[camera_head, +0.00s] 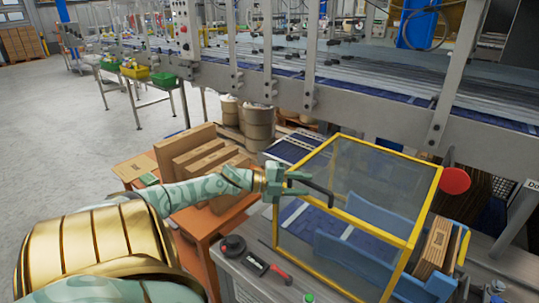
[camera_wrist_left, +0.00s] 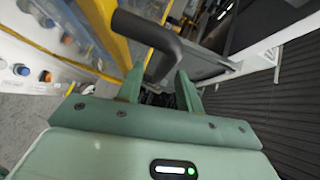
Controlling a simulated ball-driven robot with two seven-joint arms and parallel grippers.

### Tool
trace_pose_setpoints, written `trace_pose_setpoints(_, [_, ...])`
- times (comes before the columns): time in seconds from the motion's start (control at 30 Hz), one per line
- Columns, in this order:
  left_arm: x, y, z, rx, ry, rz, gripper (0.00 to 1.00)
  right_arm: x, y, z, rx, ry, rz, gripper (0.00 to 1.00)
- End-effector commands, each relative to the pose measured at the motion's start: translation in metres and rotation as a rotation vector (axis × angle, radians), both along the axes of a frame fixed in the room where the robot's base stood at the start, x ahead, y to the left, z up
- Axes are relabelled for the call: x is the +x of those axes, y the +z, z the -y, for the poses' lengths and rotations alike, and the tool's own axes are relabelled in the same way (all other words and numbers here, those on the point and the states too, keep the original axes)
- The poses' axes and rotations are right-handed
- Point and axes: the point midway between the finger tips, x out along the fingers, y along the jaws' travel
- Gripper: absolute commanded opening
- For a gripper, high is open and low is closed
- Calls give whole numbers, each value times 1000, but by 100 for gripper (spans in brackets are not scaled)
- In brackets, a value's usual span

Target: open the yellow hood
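The yellow hood (camera_head: 341,213) is a yellow-edged frame with clear panels. It stands shut over the blue conveyor guides at the right of the head view. A black curved handle (camera_head: 318,188) sits on its near left edge. The handle (camera_wrist_left: 148,32) also shows in the left wrist view, close ahead of the fingers. My left gripper (camera_head: 303,184) is at the handle, its fingers apart. In the left wrist view, the gripper (camera_wrist_left: 160,82) is open with the handle's lower end between or just beyond the fingertips; contact cannot be told. My right gripper is not in view.
An orange table (camera_head: 205,222) with cardboard boxes stands left of the hood. Conveyor framing runs behind.

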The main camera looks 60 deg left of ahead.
Motion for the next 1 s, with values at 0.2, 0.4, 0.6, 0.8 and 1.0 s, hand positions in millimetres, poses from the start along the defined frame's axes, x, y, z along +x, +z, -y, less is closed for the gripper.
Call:
trace_pose_setpoints(0.2, [-50,8,-28,1,2,-7,36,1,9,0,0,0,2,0])
trace_pose_setpoints(0.4, [-91,16,-52,0,2,-4,36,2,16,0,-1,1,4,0])
trace_pose_setpoints(0.6, [-112,19,-64,0,2,0,36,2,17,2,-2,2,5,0])
trace_pose_setpoints(0.8, [-115,20,-66,0,0,0,36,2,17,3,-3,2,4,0])
trace_pose_setpoints(1.0, [-115,19,-66,0,1,0,36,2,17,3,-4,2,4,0])
